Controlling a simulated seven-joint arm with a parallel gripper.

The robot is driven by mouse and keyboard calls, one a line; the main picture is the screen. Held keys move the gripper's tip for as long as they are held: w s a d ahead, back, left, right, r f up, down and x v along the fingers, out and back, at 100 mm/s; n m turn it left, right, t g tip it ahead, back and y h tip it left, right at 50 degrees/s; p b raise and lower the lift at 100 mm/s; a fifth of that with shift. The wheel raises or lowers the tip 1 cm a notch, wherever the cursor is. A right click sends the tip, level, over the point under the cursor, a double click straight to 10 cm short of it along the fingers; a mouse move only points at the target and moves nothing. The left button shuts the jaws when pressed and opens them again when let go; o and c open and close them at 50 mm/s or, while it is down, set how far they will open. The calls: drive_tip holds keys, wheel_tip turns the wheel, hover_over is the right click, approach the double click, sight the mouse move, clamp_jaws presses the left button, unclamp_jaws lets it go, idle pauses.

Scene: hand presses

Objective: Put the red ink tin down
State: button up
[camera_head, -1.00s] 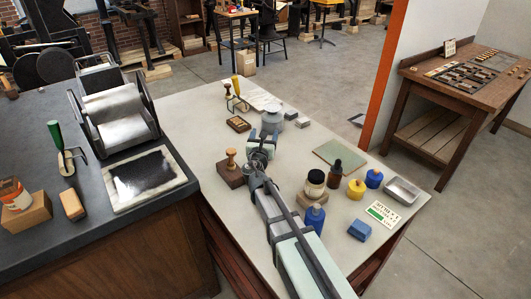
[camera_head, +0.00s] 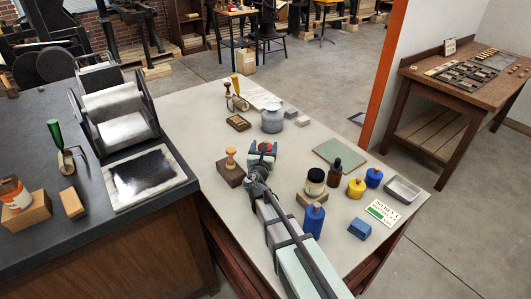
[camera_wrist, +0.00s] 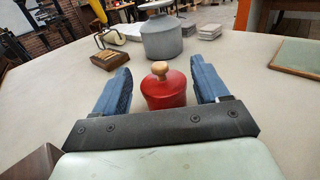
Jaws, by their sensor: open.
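The red ink tin (camera_wrist: 167,92) has a wooden knob on its lid and stands upright on the pale table. In the wrist view it sits between the two blue fingers of my gripper (camera_wrist: 164,88), which are open with a visible gap on each side of it. In the head view the tin (camera_head: 265,147) shows as a small red patch at the end of my gripper (camera_head: 263,152), mostly hidden by the jaws.
A grey can (camera_head: 272,119) stands beyond the tin. A wooden block with a knobbed stamp (camera_head: 231,170) is close on the left. A black-lidded jar (camera_head: 315,182) and blue bottle (camera_head: 313,219) stand to the right. The table between the tin and green mat (camera_head: 339,152) is clear.

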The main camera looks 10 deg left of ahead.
sight(266, 144)
drive_tip(key=shift+w+f, duration=0.35)
drive_tip(key=shift+w, duration=0.25)
drive_tip(key=shift+w+f, duration=0.35)
drive_tip(key=shift+w, duration=0.55)
drive_tip(key=shift+c, duration=0.2)
drive_tip(key=shift+r, duration=0.1)
drive_tip(key=c, duration=1)
